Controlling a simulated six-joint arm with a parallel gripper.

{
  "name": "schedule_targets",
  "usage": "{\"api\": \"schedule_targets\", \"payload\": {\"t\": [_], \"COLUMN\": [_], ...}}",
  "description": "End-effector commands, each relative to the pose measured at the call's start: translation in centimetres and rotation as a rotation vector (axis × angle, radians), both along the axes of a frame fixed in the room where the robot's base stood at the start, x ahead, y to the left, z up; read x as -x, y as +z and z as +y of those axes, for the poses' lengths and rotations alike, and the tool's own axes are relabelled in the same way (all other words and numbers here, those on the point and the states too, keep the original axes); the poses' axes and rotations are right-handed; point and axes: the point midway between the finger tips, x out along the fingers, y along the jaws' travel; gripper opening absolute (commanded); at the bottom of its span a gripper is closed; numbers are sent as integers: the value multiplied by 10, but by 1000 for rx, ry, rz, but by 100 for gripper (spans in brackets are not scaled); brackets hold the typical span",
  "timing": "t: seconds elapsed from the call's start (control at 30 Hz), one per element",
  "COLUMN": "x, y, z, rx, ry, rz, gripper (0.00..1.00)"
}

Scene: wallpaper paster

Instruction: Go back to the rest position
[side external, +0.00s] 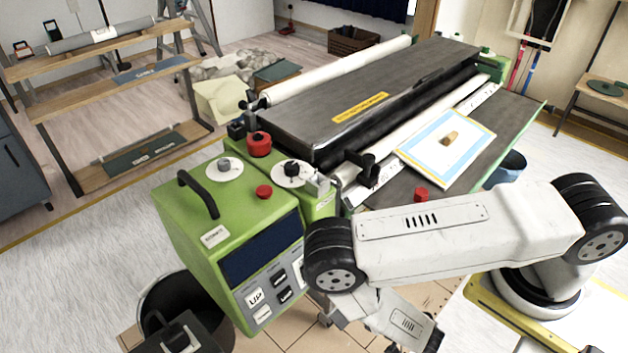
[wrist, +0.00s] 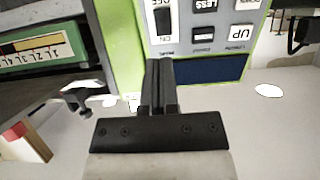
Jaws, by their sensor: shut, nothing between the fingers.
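That panel (wrist: 202,18) appears upside down there, with UP, LESS and ON/OFF buttons and a dark blue display (wrist: 222,68). Whether the fingertips touch the panel cannot be told. In the side view the green control box (side external: 185,230) of the wallpaper paster stands left of my arm. My arm is folded low in front of it, and the fingers are not clearly visible there.
A black bucket (side external: 215,312) stands in front of the box. A wooden shelf rack (side external: 115,110) stands at the left. Open floor (side external: 60,280) lies at lower left.

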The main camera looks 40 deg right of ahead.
Motion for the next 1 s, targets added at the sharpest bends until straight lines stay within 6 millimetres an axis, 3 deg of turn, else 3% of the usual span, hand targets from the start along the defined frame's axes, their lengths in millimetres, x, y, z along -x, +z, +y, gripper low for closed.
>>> {"api": "schedule_targets", "payload": {"t": [0.27, 0.47, 1.0], "x": [-7, -25, -81], "y": [2, 10, 64], "z": [3, 11, 26], "rx": [-10, -37, -129], "ry": [-19, -61, -138], "rz": [21, 90, 369], "gripper": [0, 0, 0]}}
